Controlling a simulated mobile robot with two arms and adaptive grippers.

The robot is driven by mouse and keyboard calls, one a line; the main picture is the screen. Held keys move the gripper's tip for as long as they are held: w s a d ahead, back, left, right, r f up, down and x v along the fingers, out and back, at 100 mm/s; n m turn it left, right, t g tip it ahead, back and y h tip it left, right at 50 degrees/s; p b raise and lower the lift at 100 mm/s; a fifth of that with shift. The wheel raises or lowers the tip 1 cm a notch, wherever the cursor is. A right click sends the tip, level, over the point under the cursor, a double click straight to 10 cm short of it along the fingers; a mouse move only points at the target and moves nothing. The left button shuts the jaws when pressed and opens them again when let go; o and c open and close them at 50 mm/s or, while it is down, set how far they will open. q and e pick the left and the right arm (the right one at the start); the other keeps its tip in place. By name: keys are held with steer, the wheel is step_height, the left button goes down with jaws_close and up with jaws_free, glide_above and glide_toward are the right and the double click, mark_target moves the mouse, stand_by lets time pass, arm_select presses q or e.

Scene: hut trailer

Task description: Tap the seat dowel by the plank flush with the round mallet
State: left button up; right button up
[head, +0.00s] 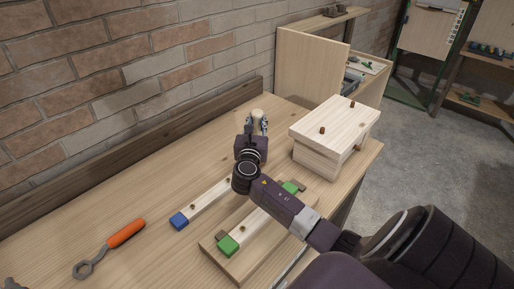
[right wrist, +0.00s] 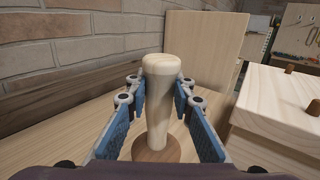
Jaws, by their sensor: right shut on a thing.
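The round mallet (right wrist: 162,95) stands upright, pale handle up, with a darker round head (right wrist: 156,149) low at the bottom. Its handle top also shows in the head view (head: 257,114). My right gripper (head: 256,125) is shut on the mallet's handle, with a blue-padded finger on each side in the wrist view. A pale stool (head: 318,155) stands to the right of it. Two brown dowels stick up from the seat: a nearer one (head: 322,130) and a farther one (head: 352,104). My left gripper is not in view.
A plank with a blue end (head: 179,221) lies left of my right arm. A green-ended plank (head: 258,221) lies on a wooden board (head: 262,253), partly under my arm. An orange-handled wrench (head: 126,233) lies at left. A brick wall (head: 120,60) bounds the bench behind.

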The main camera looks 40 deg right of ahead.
jaws_close()
steer(key=shift+r, duration=0.15)
